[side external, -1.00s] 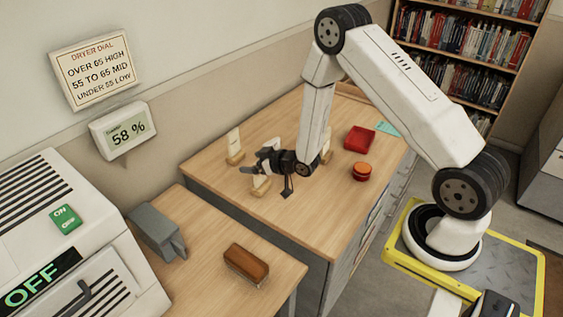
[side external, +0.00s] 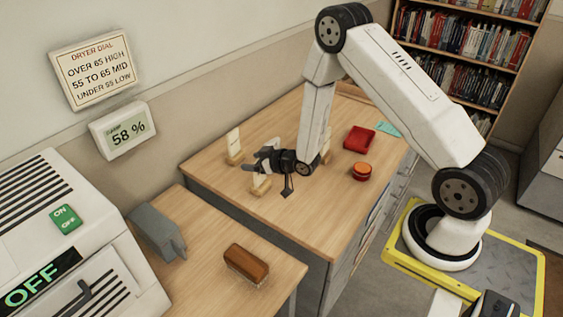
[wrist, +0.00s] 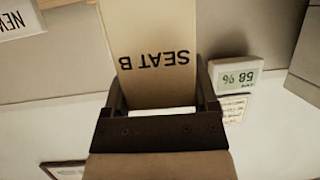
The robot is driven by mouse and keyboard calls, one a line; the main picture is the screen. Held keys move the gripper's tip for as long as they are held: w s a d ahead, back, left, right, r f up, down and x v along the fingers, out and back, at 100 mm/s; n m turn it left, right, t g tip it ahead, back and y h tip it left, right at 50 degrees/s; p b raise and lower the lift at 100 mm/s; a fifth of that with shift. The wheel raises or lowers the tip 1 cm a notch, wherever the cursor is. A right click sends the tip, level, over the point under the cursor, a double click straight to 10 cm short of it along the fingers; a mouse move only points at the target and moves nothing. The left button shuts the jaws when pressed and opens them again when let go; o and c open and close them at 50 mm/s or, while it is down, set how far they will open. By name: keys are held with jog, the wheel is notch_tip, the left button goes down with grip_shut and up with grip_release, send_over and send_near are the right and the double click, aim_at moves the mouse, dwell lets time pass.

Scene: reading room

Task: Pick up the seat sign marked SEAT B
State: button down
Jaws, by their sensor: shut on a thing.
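The seat sign marked SEAT B (wrist: 153,35) fills the space between my fingers in the wrist view, its lettering upside down there. My gripper (wrist: 160,82) is shut on it, one finger at each side edge. In the side external view, my gripper (side external: 256,163) is low over the wooden desk, pointing left. A pale wooden sign foot (side external: 261,187) shows just below it, at or very near the desktop. The fingers hide most of that sign; I cannot tell whether its foot touches the desk.
Another pale upright sign (side external: 234,145) stands just behind my gripper. A red tray (side external: 359,138) and a round red-orange object (side external: 362,172) are on the desk's right. A brown block (side external: 246,264) and grey device (side external: 158,234) sit on the nearer table. The desk's front is clear.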

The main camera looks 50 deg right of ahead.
notch_tip(320, 180, up, 10)
dwell(0.7)
jog(key=shift+f, duration=0.1)
dwell(0.5)
